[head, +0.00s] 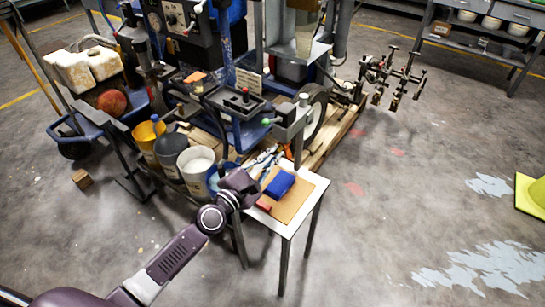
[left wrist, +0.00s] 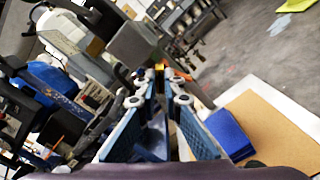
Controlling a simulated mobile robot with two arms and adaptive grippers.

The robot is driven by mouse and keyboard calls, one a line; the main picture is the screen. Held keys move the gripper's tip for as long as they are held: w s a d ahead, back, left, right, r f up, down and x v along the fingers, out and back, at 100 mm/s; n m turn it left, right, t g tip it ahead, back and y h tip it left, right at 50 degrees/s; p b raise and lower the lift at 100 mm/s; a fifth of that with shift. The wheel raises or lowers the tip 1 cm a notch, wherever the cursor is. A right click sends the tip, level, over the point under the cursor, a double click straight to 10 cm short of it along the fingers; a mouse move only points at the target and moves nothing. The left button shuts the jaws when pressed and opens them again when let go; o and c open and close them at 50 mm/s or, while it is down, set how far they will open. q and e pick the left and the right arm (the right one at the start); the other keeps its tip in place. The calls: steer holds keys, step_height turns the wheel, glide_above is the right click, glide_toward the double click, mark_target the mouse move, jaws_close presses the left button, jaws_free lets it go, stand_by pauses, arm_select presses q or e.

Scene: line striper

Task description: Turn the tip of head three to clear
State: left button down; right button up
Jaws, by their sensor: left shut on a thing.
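My left gripper (head: 248,188) is over the left edge of the small side table. In the left wrist view its two blue-padded fingers (left wrist: 161,78) close together at the tips on a small yellow thing (left wrist: 160,69), mostly hidden. The spray heads (head: 393,75) hang on a bar at the striper's right end, well away from this gripper. They are too small for me to read the setting of any tip. My right gripper is in neither view.
The small table (head: 317,183) holds a brown board (head: 297,205), a blue block (head: 279,184) and a red item (head: 263,205). Several buckets (head: 198,168) stand left of it. The floor right of the table is open, with a yellow-green object (head: 531,196) at the edge.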

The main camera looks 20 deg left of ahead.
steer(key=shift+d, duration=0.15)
arm_select(q)
steer(key=n+p, duration=0.1)
steer(key=n, duration=0.7)
steer(key=c, duration=2)
jaws_free()
steer(key=shift+w, duration=0.1)
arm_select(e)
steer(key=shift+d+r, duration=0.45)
arm_select(q)
steer(key=shift+o, duration=0.5)
steer(key=o, duration=0.5)
steer(key=shift+c, duration=0.2)
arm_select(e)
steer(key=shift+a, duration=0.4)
